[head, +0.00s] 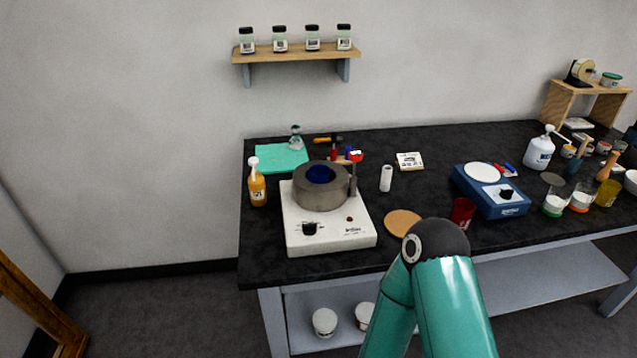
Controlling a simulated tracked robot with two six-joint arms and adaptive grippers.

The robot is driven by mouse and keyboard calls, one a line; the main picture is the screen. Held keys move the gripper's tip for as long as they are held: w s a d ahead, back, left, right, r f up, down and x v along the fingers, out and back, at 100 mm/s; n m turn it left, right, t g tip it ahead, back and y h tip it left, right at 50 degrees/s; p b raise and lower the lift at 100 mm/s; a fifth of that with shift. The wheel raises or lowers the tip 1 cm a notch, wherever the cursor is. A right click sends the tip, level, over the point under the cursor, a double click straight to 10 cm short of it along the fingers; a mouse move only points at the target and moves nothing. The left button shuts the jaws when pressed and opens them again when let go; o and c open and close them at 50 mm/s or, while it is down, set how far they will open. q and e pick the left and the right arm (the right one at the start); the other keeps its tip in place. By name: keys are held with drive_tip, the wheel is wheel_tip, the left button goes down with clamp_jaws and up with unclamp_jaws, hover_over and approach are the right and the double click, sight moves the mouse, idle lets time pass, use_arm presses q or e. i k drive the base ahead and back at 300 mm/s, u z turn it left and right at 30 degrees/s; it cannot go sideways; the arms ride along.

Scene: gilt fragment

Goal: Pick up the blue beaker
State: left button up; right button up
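A dark blue round thing, which looks like the blue beaker (320,175), sits inside the opening of a thick grey ring-shaped vessel (321,197). Only its upper part shows; the rest is hidden by the ring. The ring stands on a white hot plate (331,238) on the left part of the black table (440,150). Neither of my grippers is in view. Only teal links and a dark joint of one of my arms rise from the bottom, right of the hot plate.
An orange pump bottle (257,183) stands left of the hot plate. A white cylinder (386,178), a cork disc (403,222), a dark red cup (462,212) and a blue device (491,194) stand to its right. A wall shelf (294,54) holds small jars.

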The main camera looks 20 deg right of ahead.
sight(318, 173)
drive_tip(key=z, duration=1.4)
drive_tip(key=i, duration=0.1)
drive_tip(key=u, duration=2.75)
drive_tip(key=k, duration=1.2)
drive_tip(key=z, duration=0.85)
drive_tip(key=i, duration=1)
